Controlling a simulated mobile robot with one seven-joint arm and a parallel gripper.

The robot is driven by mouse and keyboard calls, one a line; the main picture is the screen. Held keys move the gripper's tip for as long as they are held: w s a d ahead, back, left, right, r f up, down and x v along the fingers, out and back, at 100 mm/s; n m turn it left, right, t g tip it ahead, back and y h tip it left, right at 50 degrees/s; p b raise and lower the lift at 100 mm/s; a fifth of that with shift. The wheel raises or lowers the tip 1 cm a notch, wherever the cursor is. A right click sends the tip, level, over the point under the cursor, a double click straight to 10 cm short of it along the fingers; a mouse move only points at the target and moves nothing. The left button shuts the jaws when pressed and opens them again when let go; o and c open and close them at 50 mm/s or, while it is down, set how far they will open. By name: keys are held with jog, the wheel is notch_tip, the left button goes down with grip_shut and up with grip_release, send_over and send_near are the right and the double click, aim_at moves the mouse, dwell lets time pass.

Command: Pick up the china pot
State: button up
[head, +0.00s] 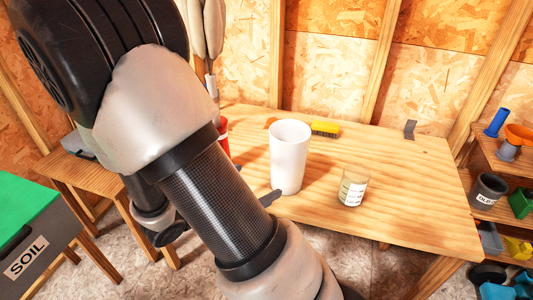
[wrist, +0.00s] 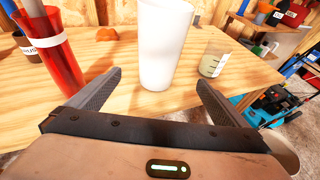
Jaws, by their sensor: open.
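The china pot, a tall plain white vessel (head: 289,157), stands upright on the wooden workbench (head: 420,200). In the wrist view the pot (wrist: 163,42) is in the middle, its top cut off by the picture edge. My gripper (wrist: 159,78) is open, with one finger to either side of the pot's lower part. The pot looks just ahead of or between the fingertips; I cannot tell which, and I see no contact. In the head view my arm hides most of the gripper; a dark fingertip shows beside the pot's base.
A clear labelled beaker (head: 353,187) stands right of the pot. A red container (wrist: 50,50) stands to its left. A yellow brush (head: 325,129) and an orange item (head: 270,122) lie behind. The bench's right side is mostly clear.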

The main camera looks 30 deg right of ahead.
aim_at(278, 171)
jog(key=b+x, duration=0.2)
jog(key=x, duration=0.9)
jog(key=shift+a+f, duration=0.1)
jog(key=shift+f, duration=0.05)
jog(key=shift+r+b+x, duration=0.1)
jog(key=shift+b+x, duration=0.15)
jog(key=shift+x, duration=1.3)
jog(key=shift+r+b+x, duration=0.15)
jog(key=shift+b+x, duration=0.05)
jog(key=shift+x, duration=1.4)
jog(key=shift+w, duration=0.1)
jog(key=c, duration=1.4)
jog(key=shift+c, duration=1.1)
jog(key=shift+r, duration=0.15)
